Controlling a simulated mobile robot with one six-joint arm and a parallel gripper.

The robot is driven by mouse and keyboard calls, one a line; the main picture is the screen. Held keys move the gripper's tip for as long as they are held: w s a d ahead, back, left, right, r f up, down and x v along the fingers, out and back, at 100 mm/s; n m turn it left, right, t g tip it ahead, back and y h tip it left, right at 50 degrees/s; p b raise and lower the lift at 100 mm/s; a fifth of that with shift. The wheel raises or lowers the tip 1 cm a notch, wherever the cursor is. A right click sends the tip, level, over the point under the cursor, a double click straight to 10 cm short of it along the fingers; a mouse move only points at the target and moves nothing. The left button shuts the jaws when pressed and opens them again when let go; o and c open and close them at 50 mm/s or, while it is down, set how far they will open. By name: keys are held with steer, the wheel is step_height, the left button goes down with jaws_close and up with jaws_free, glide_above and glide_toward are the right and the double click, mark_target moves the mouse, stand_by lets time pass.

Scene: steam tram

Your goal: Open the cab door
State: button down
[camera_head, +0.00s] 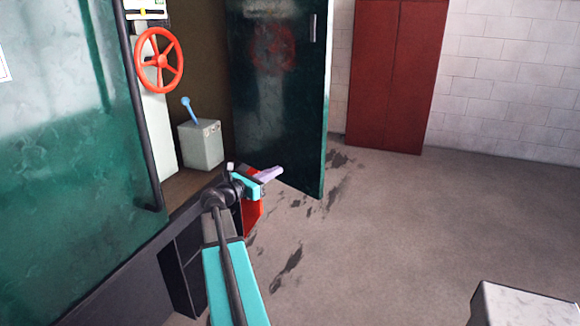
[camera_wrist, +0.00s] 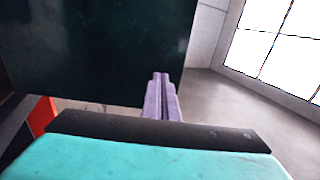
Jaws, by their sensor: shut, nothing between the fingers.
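The cab door (camera_head: 277,95) is a dark green panel in the head view. It stands swung out from the doorway, and the cab inside shows to its left. A small upright handle (camera_head: 313,28) sits near its top right edge. My gripper (camera_head: 276,172) is low in front of the door's lower part, its purple fingers pointing right. In the wrist view the fingers (camera_wrist: 160,95) are together with nothing between them, and the dark door panel (camera_wrist: 95,45) fills the upper left beyond them. Whether the fingers touch the door I cannot tell.
Inside the cab are a red handwheel (camera_head: 159,60) and a grey box (camera_head: 201,143) with a blue lever. A red cabinet (camera_head: 392,75) stands against the white brick wall. A pale block (camera_head: 525,305) is at the lower right. The floor (camera_head: 400,220) between is open.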

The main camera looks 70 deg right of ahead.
steer(key=p, duration=0.5)
glide_toward(307, 157)
steer(key=x, duration=0.5)
steer(key=shift+r, duration=0.2)
steer(key=shift+s+d+f, duration=0.1)
steer(key=shift+s+d, duration=0.15)
steer(key=shift+d, duration=0.4)
